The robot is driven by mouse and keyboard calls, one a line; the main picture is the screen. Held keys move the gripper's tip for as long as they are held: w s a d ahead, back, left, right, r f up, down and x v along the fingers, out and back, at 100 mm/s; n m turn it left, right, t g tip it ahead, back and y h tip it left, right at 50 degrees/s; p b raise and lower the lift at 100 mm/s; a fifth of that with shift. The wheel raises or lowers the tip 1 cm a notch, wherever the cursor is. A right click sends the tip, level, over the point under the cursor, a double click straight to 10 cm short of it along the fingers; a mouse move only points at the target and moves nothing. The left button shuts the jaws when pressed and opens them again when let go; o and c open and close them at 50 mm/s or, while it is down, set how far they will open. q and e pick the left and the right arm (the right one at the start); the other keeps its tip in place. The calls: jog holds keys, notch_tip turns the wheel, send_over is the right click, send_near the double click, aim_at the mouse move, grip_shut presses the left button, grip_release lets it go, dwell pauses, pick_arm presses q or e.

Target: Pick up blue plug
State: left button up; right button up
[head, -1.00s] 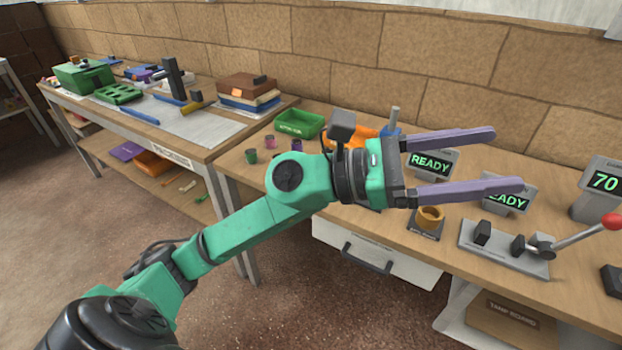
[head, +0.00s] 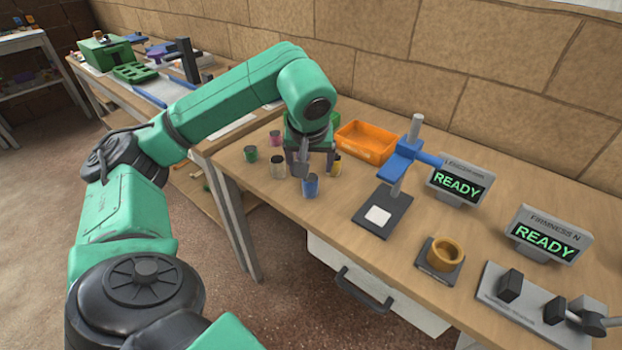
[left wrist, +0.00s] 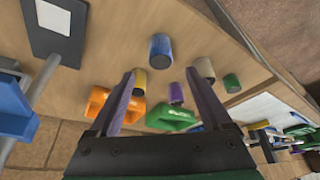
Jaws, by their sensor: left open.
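The blue plug (head: 310,187) stands upright on the wooden bench, near its front edge. It also shows in the left wrist view (left wrist: 161,51), just beyond the fingertips and between their lines. My left gripper (head: 308,165) points down over the plugs, open and empty, just behind the blue plug in the head view. In the left wrist view its two purple fingers (left wrist: 160,75) are spread apart with nothing between their tips. My right gripper is in neither view.
Close by stand a yellow plug (head: 337,164), a beige plug (head: 277,167), a green plug (head: 251,154), a pink plug (head: 275,138) and a purple plug (left wrist: 176,93). An orange tray (head: 372,142) and a blue-armed stand (head: 400,165) are to the right.

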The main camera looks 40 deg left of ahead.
aim_at(310, 179)
pick_arm(q)
jog(key=x, duration=0.6)
jog(key=shift+a+f, duration=0.1)
jog(key=shift+f, duration=0.35)
jog(key=shift+w, duration=0.1)
jog(key=c, duration=0.3)
grip_shut()
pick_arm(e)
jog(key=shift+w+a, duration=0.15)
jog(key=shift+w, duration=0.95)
